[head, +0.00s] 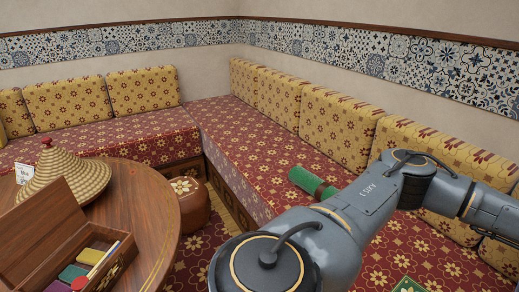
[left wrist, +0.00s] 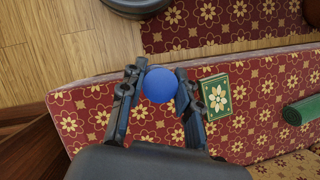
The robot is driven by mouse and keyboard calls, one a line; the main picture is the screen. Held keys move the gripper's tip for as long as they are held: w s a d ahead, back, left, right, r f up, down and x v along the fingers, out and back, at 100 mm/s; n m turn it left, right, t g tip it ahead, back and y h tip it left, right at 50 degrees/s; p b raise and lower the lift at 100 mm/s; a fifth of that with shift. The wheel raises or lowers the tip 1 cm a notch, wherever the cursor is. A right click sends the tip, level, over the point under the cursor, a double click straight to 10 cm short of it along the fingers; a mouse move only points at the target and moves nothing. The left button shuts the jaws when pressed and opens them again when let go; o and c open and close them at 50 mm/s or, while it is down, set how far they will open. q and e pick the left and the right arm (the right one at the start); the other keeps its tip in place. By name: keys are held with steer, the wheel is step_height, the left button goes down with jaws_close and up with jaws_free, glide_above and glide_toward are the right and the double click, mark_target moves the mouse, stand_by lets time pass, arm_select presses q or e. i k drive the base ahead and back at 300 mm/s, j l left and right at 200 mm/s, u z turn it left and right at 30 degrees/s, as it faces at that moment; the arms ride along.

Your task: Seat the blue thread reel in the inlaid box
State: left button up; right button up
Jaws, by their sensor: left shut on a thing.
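The blue thread reel (left wrist: 160,85) shows in the left wrist view as a round blue shape between the fingers. My left gripper (left wrist: 160,88) is shut on it, held over the red patterned bench; the gap below it cannot be judged. The wooden inlaid box (head: 119,267) stands open on the round table at the lower left of the head view, its lid tilted up. Inside it are green (head: 73,273), yellow (head: 91,257), red and blue pieces, partly cut off by the frame. My grippers are outside the head view; only an arm of mine shows there.
The round wooden table (head: 150,215) also bears a woven cone lid (head: 65,177) and a small white card (head: 24,172). A green roll (head: 304,180) and a green book (left wrist: 215,95) lie on the bench (head: 235,140). A pouf (head: 190,205) stands beside the table.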

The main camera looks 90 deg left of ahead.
mark_target(102, 254)
steer(key=u, duration=0.5)
steer(key=i+u, duration=0.15)
steer(key=u, duration=0.8)
steer(key=i+l+u, duration=0.1)
steer(key=u, duration=0.85)
steer(key=i+l+u, duration=0.1)
steer(key=u, duration=0.4)
steer(key=l+u, duration=0.15)
steer(key=u, duration=0.35)
